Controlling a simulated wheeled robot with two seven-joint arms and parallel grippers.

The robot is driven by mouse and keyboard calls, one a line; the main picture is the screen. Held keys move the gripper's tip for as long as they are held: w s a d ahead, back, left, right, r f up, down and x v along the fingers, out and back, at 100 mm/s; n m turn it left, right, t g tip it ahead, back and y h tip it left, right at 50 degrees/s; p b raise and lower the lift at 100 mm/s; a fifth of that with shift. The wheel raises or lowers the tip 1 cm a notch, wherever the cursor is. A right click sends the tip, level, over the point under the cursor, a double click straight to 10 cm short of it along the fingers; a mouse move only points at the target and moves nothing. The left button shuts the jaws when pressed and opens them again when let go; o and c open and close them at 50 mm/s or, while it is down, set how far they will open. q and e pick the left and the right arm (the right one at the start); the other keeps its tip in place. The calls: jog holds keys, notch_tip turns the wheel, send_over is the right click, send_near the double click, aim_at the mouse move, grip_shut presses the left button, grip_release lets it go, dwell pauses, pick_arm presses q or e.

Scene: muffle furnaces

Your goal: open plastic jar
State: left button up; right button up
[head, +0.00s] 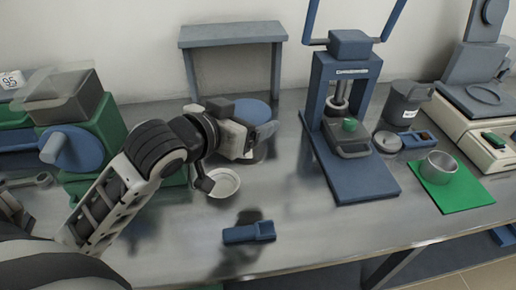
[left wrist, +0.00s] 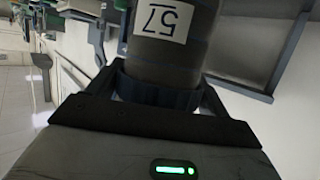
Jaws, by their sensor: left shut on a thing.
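My left gripper (head: 240,135) reaches in from the left over the table. In the left wrist view, its jaws (left wrist: 160,95) are shut around a grey cylindrical jar (left wrist: 170,60) with a white label reading "57". In the head view the gripper hides most of that jar. A round blue disc (head: 252,112) shows just behind the gripper; I cannot tell whether it is the jar's lid. My right gripper is not in view.
A white round dish (head: 222,182) sits below the gripper, and a blue tool (head: 248,232) lies near the front. A blue press (head: 347,130) stands right of centre. A steel cup (head: 438,167) sits on a green mat (head: 470,196). The front middle table is mostly clear.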

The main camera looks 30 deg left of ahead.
pick_arm(q)
jog(key=shift+w+a+f+b, duration=0.2)
jog(key=shift+w+a+f, duration=0.45)
jog(key=shift+w+f, duration=1.55)
jog(key=shift+w+a+f+b, duration=0.15)
jog(key=shift+w+a+f, duration=0.5)
jog(key=shift+w+f, duration=1.5)
jog(key=shift+w+a+f+b, duration=0.2)
jog(key=shift+w+a+f, duration=0.45)
jog(key=shift+w+f, duration=1.55)
jog(key=shift+w+r, duration=0.25)
jog(key=o, duration=1.8)
jog(key=shift+f, duration=0.2)
jog(key=shift+o, duration=0.2)
jog(key=shift+r, duration=0.15)
jog(key=shift+s+r, duration=0.1)
jog(key=shift+s, duration=0.2)
jog(key=v, duration=1.1)
jog(key=shift+s, duration=0.25)
